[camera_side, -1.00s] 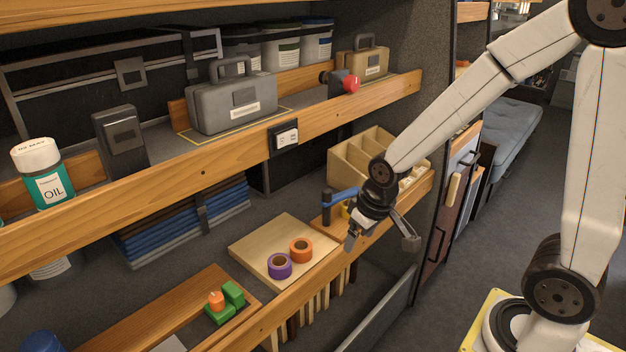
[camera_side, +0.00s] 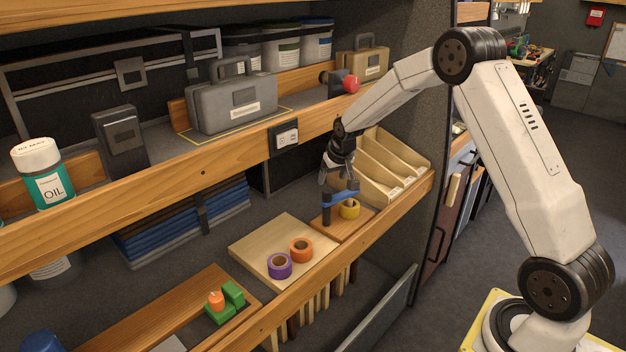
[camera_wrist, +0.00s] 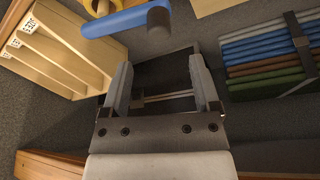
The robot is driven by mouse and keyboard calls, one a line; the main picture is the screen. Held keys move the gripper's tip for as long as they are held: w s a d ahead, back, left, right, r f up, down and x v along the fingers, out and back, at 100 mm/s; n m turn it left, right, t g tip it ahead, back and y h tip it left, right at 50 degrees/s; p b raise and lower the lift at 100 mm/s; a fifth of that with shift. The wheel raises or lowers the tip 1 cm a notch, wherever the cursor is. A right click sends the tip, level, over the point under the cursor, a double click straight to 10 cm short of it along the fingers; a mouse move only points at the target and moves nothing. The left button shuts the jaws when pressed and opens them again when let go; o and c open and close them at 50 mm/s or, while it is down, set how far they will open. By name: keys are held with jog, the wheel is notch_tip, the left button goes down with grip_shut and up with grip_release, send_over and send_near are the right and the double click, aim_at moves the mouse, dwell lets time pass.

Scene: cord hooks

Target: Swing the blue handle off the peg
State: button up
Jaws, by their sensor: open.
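The blue handle (camera_side: 341,198) is a short bar lying level over a small wooden board (camera_side: 334,219) on the lower shelf. Its left end meets a dark upright post (camera_side: 326,213). A yellow ring (camera_side: 350,210) sits under its right part; whether a peg is there is hidden. My gripper (camera_side: 338,183) is open and points down just above and behind the handle. In the wrist view the handle (camera_wrist: 115,21) crosses the top, beyond the fingertips, with the yellow ring (camera_wrist: 97,6) partly cut off. Nothing is between my gripper's fingers (camera_wrist: 160,68), and I see no contact with the handle.
A wooden divided bin (camera_side: 393,168) stands close right of my gripper. The upper shelf's front edge (camera_side: 230,167) runs left of it. A pale board with purple (camera_side: 280,266) and orange (camera_side: 301,250) rolls lies to the left. Blue folded stacks (camera_wrist: 270,50) show in the wrist view.

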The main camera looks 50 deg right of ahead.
aim_at(327, 191)
jog(key=shift+w+d+f, duration=0.1)
jog(key=shift+w+f, duration=0.05)
jog(key=shift+x, duration=3.75)
grip_shut()
